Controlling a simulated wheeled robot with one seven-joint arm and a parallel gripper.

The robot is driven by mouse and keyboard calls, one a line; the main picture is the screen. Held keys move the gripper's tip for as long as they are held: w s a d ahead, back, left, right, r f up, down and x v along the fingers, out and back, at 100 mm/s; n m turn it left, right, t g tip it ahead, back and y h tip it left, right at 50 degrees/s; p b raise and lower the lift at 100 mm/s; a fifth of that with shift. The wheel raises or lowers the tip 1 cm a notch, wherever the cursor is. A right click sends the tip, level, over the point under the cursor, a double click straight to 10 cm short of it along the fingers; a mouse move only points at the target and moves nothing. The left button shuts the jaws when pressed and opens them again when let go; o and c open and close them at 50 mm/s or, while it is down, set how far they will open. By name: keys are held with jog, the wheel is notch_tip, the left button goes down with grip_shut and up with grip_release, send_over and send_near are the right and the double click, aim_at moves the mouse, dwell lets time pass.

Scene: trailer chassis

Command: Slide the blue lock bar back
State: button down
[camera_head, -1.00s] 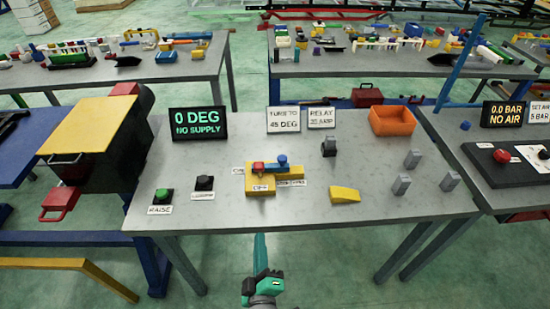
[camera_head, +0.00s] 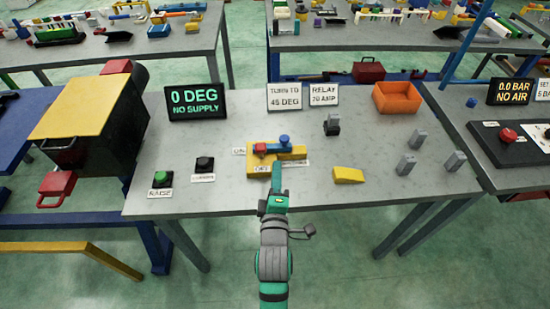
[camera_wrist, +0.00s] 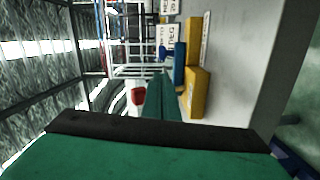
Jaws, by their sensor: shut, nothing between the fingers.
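The blue lock bar (camera_head: 284,141) shows mostly as a round blue knob on the yellow switch base (camera_head: 293,154), right of a red handle (camera_head: 259,149). In the wrist view the blue bar (camera_wrist: 179,66) lies along the yellow base (camera_wrist: 195,92), with the red handle (camera_wrist: 138,95) to its left. My gripper (camera_head: 276,170) is shut and empty, at the front of the base, pointing away toward the bar. Its closed fingers (camera_wrist: 160,92) fill the middle of the wrist view. I cannot tell whether they touch the base; part of the base front is hidden behind them.
On the same grey table (camera_head: 225,185) are a green RAISE button (camera_head: 161,178), a black button (camera_head: 204,164), a yellow wedge (camera_head: 348,175), several grey blocks and an orange bin (camera_head: 396,98). A display (camera_head: 196,102) reads 0 DEG, NO SUPPLY.

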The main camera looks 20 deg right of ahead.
aim_at(274, 147)
jog(key=x, duration=0.9)
jog(key=shift+w+a, duration=0.2)
jog(key=shift+w, duration=0.2)
jog(key=shift+a, duration=0.1)
jog(key=shift+a, duration=0.1)
